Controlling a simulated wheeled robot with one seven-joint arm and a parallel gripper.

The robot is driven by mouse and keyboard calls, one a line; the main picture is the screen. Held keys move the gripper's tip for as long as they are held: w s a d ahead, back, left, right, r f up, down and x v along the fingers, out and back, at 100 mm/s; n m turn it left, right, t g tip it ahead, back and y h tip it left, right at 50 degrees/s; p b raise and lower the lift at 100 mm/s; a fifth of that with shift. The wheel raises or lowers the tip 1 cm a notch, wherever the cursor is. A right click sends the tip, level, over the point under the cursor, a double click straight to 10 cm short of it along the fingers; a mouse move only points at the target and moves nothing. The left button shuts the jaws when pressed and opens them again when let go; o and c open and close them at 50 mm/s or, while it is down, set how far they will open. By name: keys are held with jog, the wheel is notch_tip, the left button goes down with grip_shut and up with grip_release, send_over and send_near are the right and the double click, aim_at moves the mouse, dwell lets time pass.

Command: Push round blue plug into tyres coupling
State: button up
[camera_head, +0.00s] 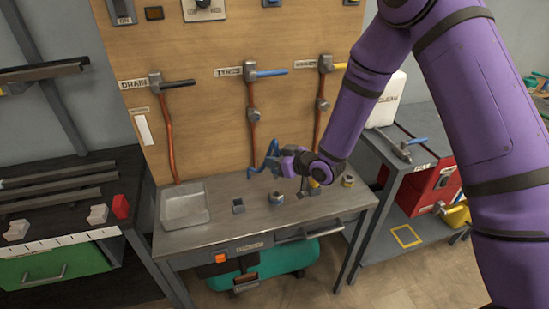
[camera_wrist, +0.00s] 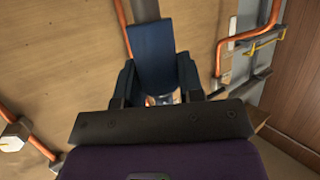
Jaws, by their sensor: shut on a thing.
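My gripper (camera_head: 264,168) is above the workbench, in front of the pegboard and just right of the TYRES hose. In the wrist view its dark blue fingers (camera_wrist: 158,90) close on a small thing, mostly hidden. Only a pale and orange patch shows between them, so I cannot clearly make out the round blue plug. The TYRES label (camera_head: 228,71) sits beside a blue-handled valve (camera_head: 266,73). A grey coupling fitting (camera_head: 253,115) is on the orange hose below it. The lower end of that hose is near my gripper, and I cannot tell whether they touch.
The bench top (camera_head: 220,222) carries a metal tray (camera_head: 185,208), a small square holder (camera_head: 238,205) and a round holder (camera_head: 276,198). DRAIN hose (camera_head: 168,140) hangs left and another hose (camera_head: 320,130) right. A side cart with a red box (camera_head: 432,187) stands right.

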jog(key=shift+f, duration=2.85)
jog(key=shift+f, duration=2.05)
jog(key=o, duration=1)
jog(key=shift+o, duration=0.2)
jog(key=shift+d, duration=0.1)
jog(key=v, duration=1)
jog(key=shift+s+d+r, duration=0.15)
jog(key=shift+s+d, duration=0.05)
jog(key=shift+s, duration=0.05)
